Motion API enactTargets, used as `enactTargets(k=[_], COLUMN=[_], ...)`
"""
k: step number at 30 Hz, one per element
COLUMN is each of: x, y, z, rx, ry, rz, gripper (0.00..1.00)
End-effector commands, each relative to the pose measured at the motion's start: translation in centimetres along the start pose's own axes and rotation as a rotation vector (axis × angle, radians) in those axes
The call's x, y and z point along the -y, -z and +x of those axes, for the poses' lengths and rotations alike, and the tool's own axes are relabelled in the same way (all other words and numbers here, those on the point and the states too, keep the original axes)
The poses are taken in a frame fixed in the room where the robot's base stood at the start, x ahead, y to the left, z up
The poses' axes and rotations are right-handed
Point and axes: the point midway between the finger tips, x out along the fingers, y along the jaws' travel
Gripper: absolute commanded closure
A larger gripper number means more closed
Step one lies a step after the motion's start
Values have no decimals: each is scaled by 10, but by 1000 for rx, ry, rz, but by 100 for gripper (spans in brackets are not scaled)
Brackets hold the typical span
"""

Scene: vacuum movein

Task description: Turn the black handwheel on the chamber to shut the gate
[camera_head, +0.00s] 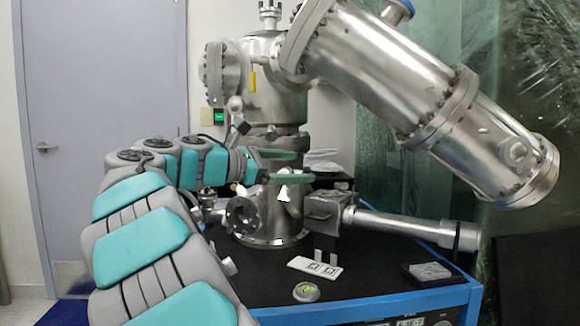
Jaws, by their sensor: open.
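The silver metal chamber (278,95) stands upright in the middle of the black-topped bench. My teal and grey arm reaches in from the lower left. My gripper (305,165) is in front of the chamber's lower column, with two green fingers apart, one above the other. I see nothing held between them. I cannot clearly make out the black handwheel; the fingers and my arm cover part of the chamber there. A small black knob (243,128) shows on a fitting left of the column. I cannot tell whether the gripper touches anything.
A large silver cylinder (400,75) slants down to the right above the bench. A thinner horizontal tube (405,227) extends right below it. A white marked plate (315,267), a small round dish (306,292) and a clear-topped box (430,272) lie on the bench (365,275).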

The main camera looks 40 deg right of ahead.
Motion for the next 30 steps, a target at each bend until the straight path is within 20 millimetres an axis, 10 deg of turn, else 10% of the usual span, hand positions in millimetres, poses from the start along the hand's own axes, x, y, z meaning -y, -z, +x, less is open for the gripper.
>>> enactTargets(k=[22,30], x=[24,119], y=[-4,68], z=[-4,4], rx=[-24,-300], ry=[10,171], rz=[15,202], gripper=[4,4])
